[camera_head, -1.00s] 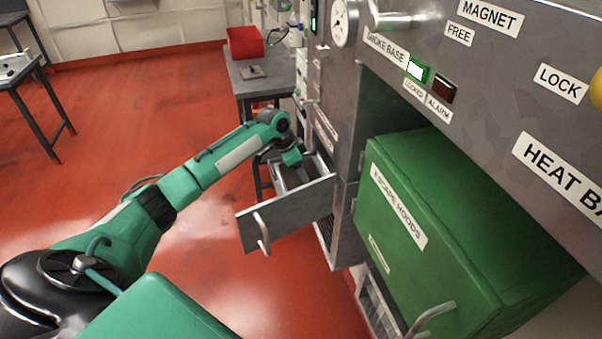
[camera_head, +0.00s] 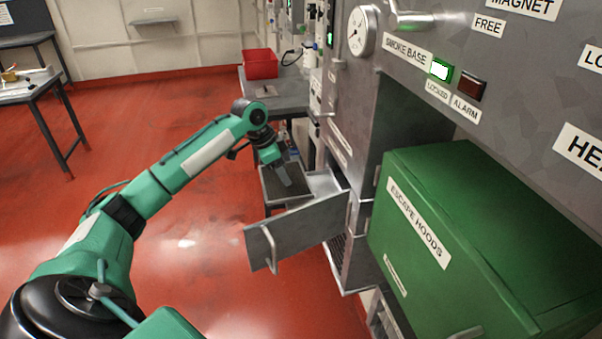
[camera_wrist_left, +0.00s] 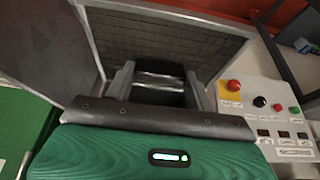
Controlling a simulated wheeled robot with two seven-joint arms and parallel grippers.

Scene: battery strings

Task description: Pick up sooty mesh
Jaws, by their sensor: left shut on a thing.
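The sooty mesh (camera_head: 270,186) is a dark flat panel in a light metal frame. In the head view it is held at the drawer's left, partly covered by my gripper. In the left wrist view the mesh (camera_wrist_left: 200,48) shows as a dark grid beyond the fingers. My left gripper (camera_head: 284,180) is shut on the mesh at its frame; its fingers (camera_wrist_left: 160,84) show in the left wrist view. The exact contact is hard to see. My right gripper is not in view.
An open metal drawer (camera_head: 300,232) juts from the cabinet. The green escape hoods box (camera_head: 430,215) stands to its right. A grey bench with a red bin (camera_head: 260,64) is behind. A control panel (camera_wrist_left: 265,110) is close in the left wrist view.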

